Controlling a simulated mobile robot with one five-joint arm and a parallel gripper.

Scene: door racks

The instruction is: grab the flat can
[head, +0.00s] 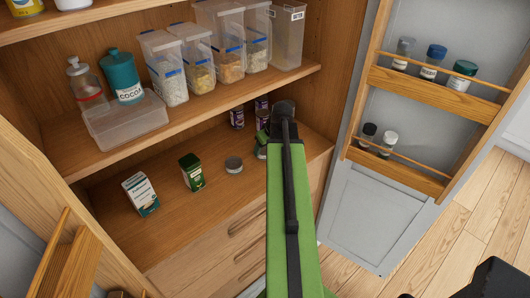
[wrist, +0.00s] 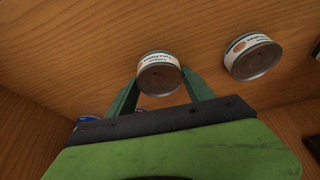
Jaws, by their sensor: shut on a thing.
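Two flat cans with white labels show in the wrist view. One flat can (wrist: 159,74) sits between the two green fingers of my gripper (wrist: 160,80), which is shut on it. The other flat can (wrist: 252,57) stands free to its right. In the head view, the free can (head: 233,165) is on the lower shelf, left of my arm. The held can (head: 261,153) is mostly hidden behind my arm there. It looks to be at shelf level; whether it touches the wood I cannot tell.
The upper shelf (head: 205,108) hangs above with containers. The open door (head: 375,215) with racks is at right.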

